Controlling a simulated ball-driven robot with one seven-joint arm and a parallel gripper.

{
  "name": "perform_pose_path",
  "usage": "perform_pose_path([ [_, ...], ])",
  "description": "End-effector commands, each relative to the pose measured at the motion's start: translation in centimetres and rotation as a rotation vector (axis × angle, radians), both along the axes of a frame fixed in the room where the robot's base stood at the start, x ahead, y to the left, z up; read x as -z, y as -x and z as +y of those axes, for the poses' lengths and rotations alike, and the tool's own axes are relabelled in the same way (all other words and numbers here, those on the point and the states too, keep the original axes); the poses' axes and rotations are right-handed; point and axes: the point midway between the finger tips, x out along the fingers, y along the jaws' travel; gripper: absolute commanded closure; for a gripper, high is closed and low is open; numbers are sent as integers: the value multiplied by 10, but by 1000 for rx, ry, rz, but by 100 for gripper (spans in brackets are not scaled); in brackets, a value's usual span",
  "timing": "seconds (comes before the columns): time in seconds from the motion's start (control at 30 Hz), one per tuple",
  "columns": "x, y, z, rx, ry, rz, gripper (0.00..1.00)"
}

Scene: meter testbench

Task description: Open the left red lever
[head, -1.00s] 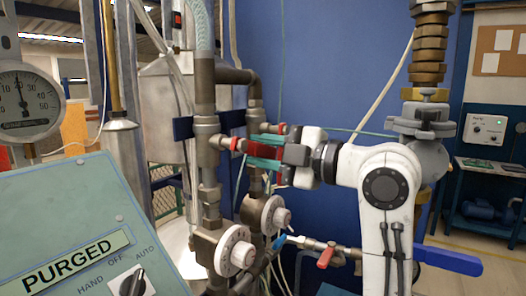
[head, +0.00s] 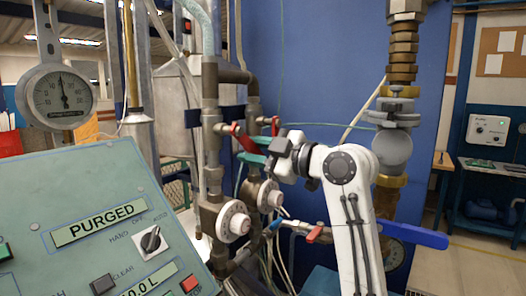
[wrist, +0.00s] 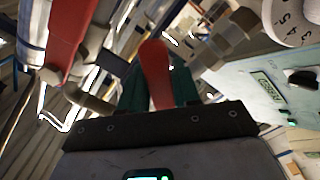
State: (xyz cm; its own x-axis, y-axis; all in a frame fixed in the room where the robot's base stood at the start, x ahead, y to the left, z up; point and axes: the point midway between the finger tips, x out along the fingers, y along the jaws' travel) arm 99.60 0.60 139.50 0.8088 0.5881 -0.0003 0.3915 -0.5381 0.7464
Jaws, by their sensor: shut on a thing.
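The left red lever (head: 246,142) sits on the valve of the left vertical pipe and slopes down to the right. My gripper (head: 256,151), with teal fingers, comes from the right and is shut on its outer part. In the wrist view the red lever (wrist: 155,72) stands between the two dark teal fingers (wrist: 158,90). A second red lever (head: 274,126) shows on the right pipe, behind and above my gripper. Another red lever (wrist: 68,40) shows at the upper left of the wrist view, apart from the fingers.
Two round white dials (head: 234,220) sit on the pipes below my gripper. A green panel (head: 85,225) reading PURGED stands at the front left. A blue-handled valve (head: 415,234) and a red-handled valve (head: 318,234) are lower right. A pressure gauge (head: 62,96) hangs at the left.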

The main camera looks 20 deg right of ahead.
Motion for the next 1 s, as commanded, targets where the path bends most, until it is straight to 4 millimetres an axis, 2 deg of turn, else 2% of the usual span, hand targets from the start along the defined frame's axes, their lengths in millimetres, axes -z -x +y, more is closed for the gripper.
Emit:
perform_pose_path([
  [0.13, 10, -4, 5, 0, -109, 86, 100],
  [0.4, 19, 4, 18, 0, -318, 236, 100],
  [0.7, 25, 15, 33, 1, -519, 383, 100],
  [1.0, 27, 22, 41, 3, -646, 476, 100],
])
